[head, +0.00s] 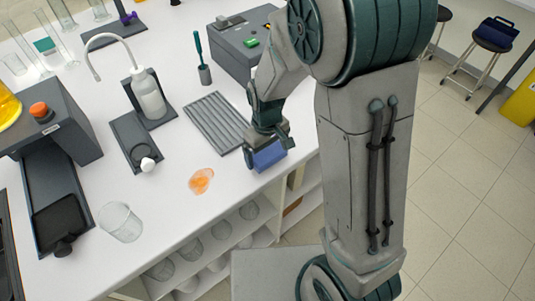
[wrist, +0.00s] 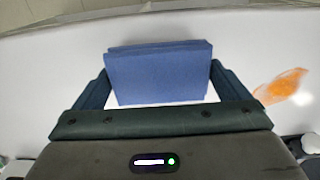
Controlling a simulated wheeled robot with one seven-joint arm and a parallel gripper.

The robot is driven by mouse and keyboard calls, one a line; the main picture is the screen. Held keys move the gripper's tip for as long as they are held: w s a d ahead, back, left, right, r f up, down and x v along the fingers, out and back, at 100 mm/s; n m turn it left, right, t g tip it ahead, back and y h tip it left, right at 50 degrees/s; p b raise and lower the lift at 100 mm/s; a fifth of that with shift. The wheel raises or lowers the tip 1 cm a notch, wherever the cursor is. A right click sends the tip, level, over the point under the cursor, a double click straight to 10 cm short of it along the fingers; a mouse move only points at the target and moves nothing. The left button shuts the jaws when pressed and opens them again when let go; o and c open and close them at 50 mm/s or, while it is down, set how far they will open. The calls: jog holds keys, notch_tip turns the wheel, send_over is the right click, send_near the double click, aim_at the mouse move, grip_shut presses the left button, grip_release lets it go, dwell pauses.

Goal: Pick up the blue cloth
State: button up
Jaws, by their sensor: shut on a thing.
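The blue cloth (head: 270,156) is a folded block, close to the front edge of the white bench in the head view. My gripper (head: 268,147) is above it, pointing down, with the cloth between its fingers. In the wrist view the cloth (wrist: 158,75) fills the space between the two dark fingers of my gripper (wrist: 158,90), one finger at each end. The gripper is shut on it. I cannot tell whether the cloth's underside touches the bench.
An orange spill (head: 201,181) lies on the bench left of the cloth. A grey ribbed mat (head: 217,122) lies behind it, and a grey box (head: 240,45) stands farther back.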

jog(key=shift+w+r, duration=0.1)
jog(key=shift+r, duration=0.8)
jog(key=s+d+r+b, duration=0.2)
jog(key=s+d+r, duration=0.2)
jog(key=s+r, duration=0.3)
jog(key=shift+s+d, duration=0.15)
jog(key=shift+s, duration=1.9)
jog(key=shift+o, duration=0.5)
